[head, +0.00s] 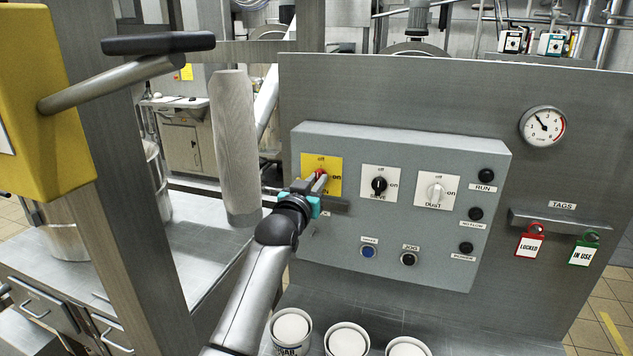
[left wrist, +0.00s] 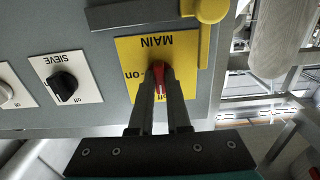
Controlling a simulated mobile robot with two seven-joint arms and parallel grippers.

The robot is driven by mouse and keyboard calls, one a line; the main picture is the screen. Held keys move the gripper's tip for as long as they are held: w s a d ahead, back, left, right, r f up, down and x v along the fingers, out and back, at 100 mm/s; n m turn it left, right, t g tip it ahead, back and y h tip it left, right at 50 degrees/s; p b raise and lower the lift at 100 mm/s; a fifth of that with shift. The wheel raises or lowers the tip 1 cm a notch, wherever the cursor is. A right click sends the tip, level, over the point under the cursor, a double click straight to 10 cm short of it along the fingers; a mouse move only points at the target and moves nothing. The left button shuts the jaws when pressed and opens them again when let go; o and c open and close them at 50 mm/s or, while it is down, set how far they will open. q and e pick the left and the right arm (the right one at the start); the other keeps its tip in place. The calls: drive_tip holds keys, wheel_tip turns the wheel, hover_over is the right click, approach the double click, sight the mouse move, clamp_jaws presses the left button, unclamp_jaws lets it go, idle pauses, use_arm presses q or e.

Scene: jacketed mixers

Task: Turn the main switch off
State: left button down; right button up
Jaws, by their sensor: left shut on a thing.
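The main switch is a red knob (left wrist: 158,72) on a yellow plate (head: 335,165) marked MAIN, off and on, at the left of the grey control box (head: 430,245). My left gripper (head: 318,183) reaches the switch from the front. In the left wrist view, which is upside down, its two fingers (left wrist: 160,100) are shut on the red knob, one on each side. The knob's long side runs along the plate's upright axis, towards the "off" mark, as far as the fingers let me see. My right gripper is out of view.
SIEVE (head: 379,186) and DUST (head: 436,192) switches sit right of the main switch. A yellow bar with a round end (left wrist: 212,10) and a dark bar (left wrist: 130,14) lie close to the plate. LOCKED (head: 529,246) and IN USE (head: 583,254) tags hang at right.

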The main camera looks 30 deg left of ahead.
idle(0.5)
use_arm(q)
drive_tip(key=c, duration=0.9)
unclamp_jaws()
drive_tip(key=b+v, duration=0.2)
drive_tip(key=v, duration=1.3)
drive_tip(key=shift+s+b, duration=0.15)
drive_tip(key=shift+b, duration=0.15)
drive_tip(key=shift+f, duration=0.1)
